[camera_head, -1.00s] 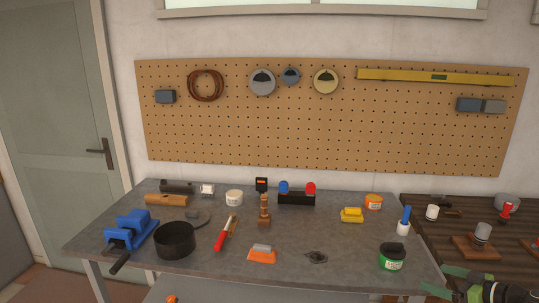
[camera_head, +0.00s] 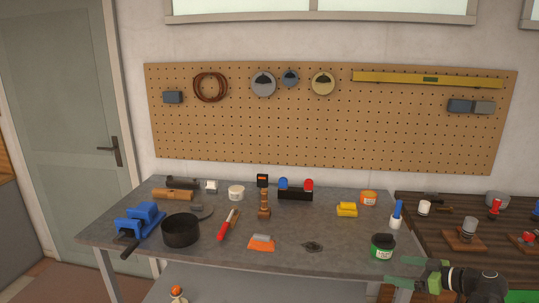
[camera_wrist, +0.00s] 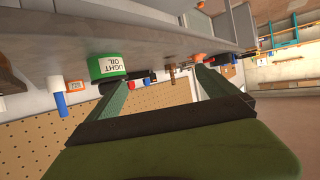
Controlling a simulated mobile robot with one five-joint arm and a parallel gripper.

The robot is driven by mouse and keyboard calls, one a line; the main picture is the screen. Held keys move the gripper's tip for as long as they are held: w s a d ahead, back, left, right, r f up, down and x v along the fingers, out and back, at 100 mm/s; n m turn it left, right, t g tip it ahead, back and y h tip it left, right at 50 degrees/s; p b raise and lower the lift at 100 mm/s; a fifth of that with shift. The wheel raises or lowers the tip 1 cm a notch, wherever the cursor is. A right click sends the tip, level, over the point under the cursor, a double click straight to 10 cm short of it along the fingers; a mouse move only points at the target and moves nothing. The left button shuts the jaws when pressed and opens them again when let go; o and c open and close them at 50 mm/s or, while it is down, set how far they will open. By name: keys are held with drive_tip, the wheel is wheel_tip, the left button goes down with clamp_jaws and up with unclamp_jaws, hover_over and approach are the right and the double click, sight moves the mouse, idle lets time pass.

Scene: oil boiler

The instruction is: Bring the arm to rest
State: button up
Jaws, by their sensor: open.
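My gripper (camera_head: 391,271) is at the lower right in the head view, beside the front right corner of the grey workbench (camera_head: 215,250). Its two green fingers are spread, with nothing between them. In the wrist view, which looks upside down, the open fingers (camera_wrist: 160,90) point toward the bench. The green light oil can (camera_wrist: 108,68) shows near the left finger in that view. In the head view this can (camera_head: 382,246) stands on the bench just above the gripper, apart from it. Part of my arm is cut off by the frame.
A dark pot (camera_head: 180,231), a blue vise-like tool (camera_head: 140,220), a red-handled tool (camera_head: 227,225) and an orange scraper (camera_head: 261,243) lie on the bench. A dark wooden table (camera_head: 440,245) with several fittings adjoins it at right. A pegboard (camera_head: 320,130) hangs behind.

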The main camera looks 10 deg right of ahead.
drive_tip(key=w+a+f+n+g+y+p, duration=0.1)
drive_tip(key=w+a+f+n+g, duration=0.15)
drive_tip(key=a, duration=0.85)
drive_tip(key=w+a+f+n+g+y, duration=0.1)
drive_tip(key=w+a+g, duration=0.25)
drive_tip(key=a, duration=0.75)
drive_tip(key=w+a+f+n+g+y+p, duration=0.15)
drive_tip(key=w+a, duration=0.25)
drive_tip(key=a, duration=0.7)
drive_tip(key=s+a+f+m+g+h, duration=0.1)
drive_tip(key=s+a+f+g+h, duration=0.15)
drive_tip(key=a, duration=0.35)
drive_tip(key=s+a+f+m+g+h, duration=0.1)
drive_tip(key=s+a+f+g+h, duration=0.1)
drive_tip(key=a+f+h, duration=0.35)
drive_tip(key=d+m, duration=0.1)
drive_tip(key=m, duration=0.2)
drive_tip(key=s+d+m+h, duration=0.1)
drive_tip(key=d+m, duration=0.1)
drive_tip(key=d+m+h, duration=0.1)
drive_tip(key=d+m, duration=0.1)
drive_tip(key=m, duration=0.1)
drive_tip(key=shift+s+r+m, duration=0.2)
drive_tip(key=shift+r+m, duration=0.1)
